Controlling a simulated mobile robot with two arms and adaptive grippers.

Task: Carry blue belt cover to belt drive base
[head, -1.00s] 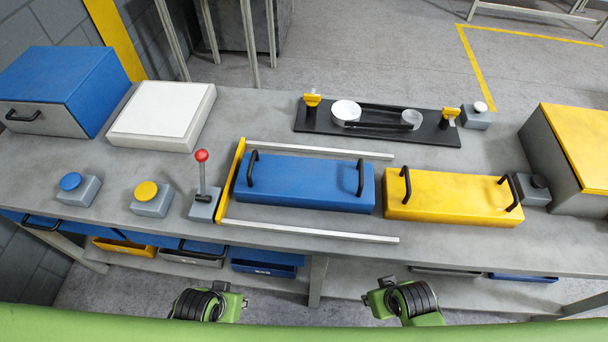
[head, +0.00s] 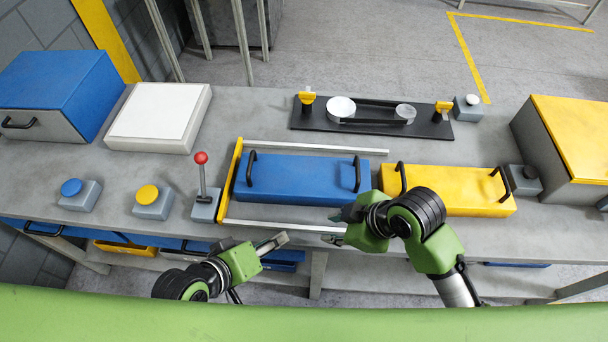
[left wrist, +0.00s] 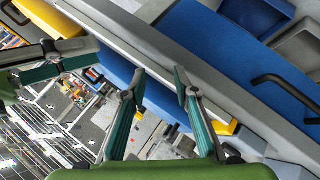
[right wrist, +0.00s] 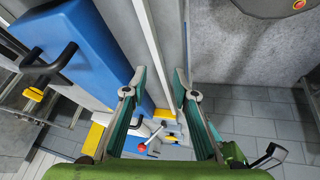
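The blue belt cover (head: 300,178) lies on the bench between two metal rails, with a black handle near each end. It also shows in the right wrist view (right wrist: 85,50). The belt drive base (head: 375,122) is a black plate behind it, bearing two pale pulleys, a belt and a yellow clamp at each end. My left gripper (head: 282,240) is open and empty at the bench's front edge, in front of the cover. My right gripper (head: 338,226) is open and empty near the right end of the front rail, in front of the cover's right end.
A yellow cover (head: 455,190) lies just right of the blue one. A red-knobbed lever (head: 202,185), a yellow button (head: 148,196) and a blue button (head: 72,190) stand at left. A strip of bare bench lies between the rear rail (head: 315,148) and the base.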

